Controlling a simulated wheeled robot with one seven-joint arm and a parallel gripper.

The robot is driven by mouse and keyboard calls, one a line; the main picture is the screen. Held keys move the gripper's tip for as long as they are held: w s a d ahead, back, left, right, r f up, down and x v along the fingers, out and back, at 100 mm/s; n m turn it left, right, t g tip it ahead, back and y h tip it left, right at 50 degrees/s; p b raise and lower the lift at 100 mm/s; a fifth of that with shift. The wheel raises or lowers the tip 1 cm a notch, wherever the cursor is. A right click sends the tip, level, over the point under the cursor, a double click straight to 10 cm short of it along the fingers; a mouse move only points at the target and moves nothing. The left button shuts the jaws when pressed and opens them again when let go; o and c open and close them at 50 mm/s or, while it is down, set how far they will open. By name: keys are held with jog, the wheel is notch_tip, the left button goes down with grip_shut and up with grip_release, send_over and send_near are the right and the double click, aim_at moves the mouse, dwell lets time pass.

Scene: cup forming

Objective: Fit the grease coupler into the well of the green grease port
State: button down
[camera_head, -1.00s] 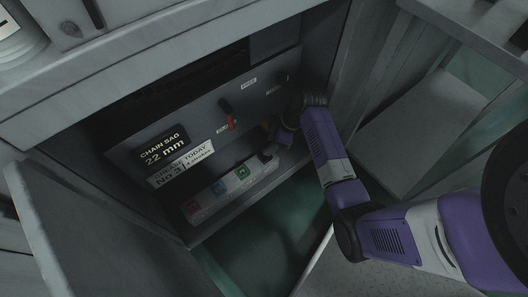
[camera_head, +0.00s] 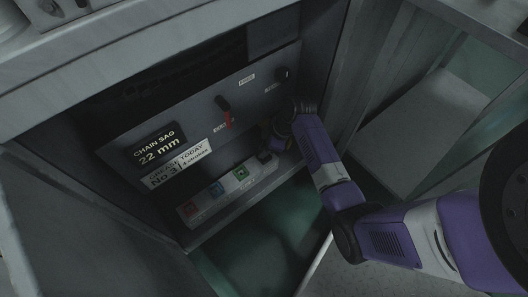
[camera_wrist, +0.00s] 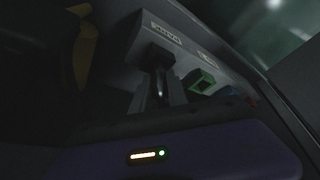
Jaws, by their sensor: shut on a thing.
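The green grease port (camera_head: 240,172) is a small square in the pale strip low inside the cabinet. In the wrist view the green port (camera_wrist: 201,80) lies just right of my fingers. My gripper (camera_head: 270,152) is at the strip's right end, right of the green port. In the wrist view my gripper (camera_wrist: 160,88) is shut on a dark, blocky piece (camera_wrist: 159,56), apparently the grease coupler. The dark piece also shows in the head view (camera_head: 265,156). It is beside the green port, not in it. Dim light hides whether it touches the strip.
A blue port (camera_head: 216,189) and a red port (camera_head: 191,209) lie left of the green one. Above are a red lever (camera_head: 228,118), a dark knob (camera_head: 283,74) and a sign reading "CHAIN SAG 22 mm" (camera_head: 158,148). The cabinet's side walls enclose the strip.

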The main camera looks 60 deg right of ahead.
jog(key=r+p, duration=0.1)
jog(key=r, duration=0.2)
jog(key=r+p, duration=0.2)
jog(key=r, duration=0.1)
jog(key=a+r+p, duration=0.1)
jog(key=r, duration=0.2)
jog(key=shift+r+p, duration=0.35)
jog(key=shift+p, duration=0.05)
jog(key=s+a+f+n+y+p, duration=0.1)
jog(key=s+a+f+n+p, duration=0.4)
jog(key=s+a, duration=1)
jog(key=g+b, duration=0.1)
jog(key=b, duration=0.6)
send_over(235, 173)
jog(key=s+d, duration=0.1)
jog(key=d, duration=0.1)
jog(key=shift+m, duration=0.3)
jog(key=shift+s+a+f+b, duration=0.15)
jog(key=shift+f+b, duration=0.65)
jog(key=shift+f, duration=1.35)
